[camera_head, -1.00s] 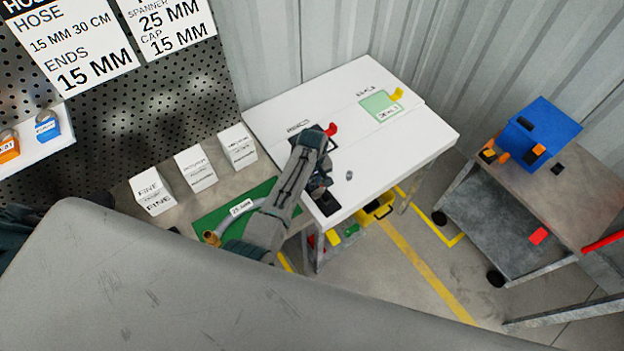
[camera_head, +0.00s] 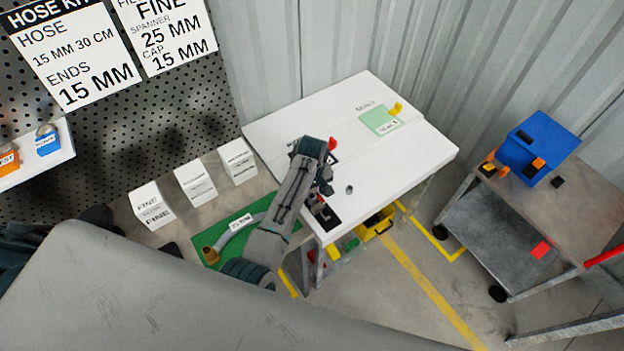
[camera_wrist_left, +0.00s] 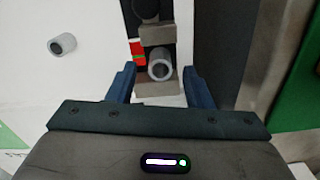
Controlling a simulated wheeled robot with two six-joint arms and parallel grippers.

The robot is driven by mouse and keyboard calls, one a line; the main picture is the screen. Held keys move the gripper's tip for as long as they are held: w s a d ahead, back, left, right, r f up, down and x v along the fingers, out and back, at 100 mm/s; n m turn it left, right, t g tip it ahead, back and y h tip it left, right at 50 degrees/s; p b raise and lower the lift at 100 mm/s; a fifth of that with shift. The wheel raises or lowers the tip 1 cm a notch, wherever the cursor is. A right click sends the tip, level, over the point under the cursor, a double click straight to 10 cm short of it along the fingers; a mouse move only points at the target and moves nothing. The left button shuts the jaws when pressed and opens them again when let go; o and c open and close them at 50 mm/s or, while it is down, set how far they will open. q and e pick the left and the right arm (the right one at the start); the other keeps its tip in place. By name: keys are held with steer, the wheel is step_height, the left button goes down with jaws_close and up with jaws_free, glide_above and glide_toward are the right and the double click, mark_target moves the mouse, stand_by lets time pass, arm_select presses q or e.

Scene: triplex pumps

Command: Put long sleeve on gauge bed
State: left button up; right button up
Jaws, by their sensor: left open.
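My left gripper (camera_head: 323,186) is low over the near left part of the white table (camera_head: 400,165). In the left wrist view its two blue fingers (camera_wrist_left: 160,85) are open. A grey hollow sleeve (camera_wrist_left: 159,66) shows between and beyond the fingers, at a grey block fixture (camera_wrist_left: 157,89) that looks like the gauge bed. I cannot tell whether the fingers touch the sleeve. A second grey sleeve (camera_wrist_left: 62,45) is on the white top, apart from the gripper; it also shows in the head view (camera_head: 349,190). Which sleeve is the long one is unclear. My right gripper is out of view.
A green mat (camera_head: 205,238) with a hose (camera_head: 235,232) lies left of my arm. White labelled boxes (camera_head: 195,183) stand behind it. A pale green pad (camera_head: 381,121) and yellow piece (camera_head: 396,108) are at the table's far side. A cart (camera_head: 580,200) with a blue box (camera_head: 540,145) stands right.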

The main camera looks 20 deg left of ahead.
mark_target(312, 196)
arm_select(q)
step_height(312, 196, up, 9)
steer(key=b, duration=0.1)
steer(key=shift+r+b, duration=0.15)
steer(key=shift+b, duration=0.15)
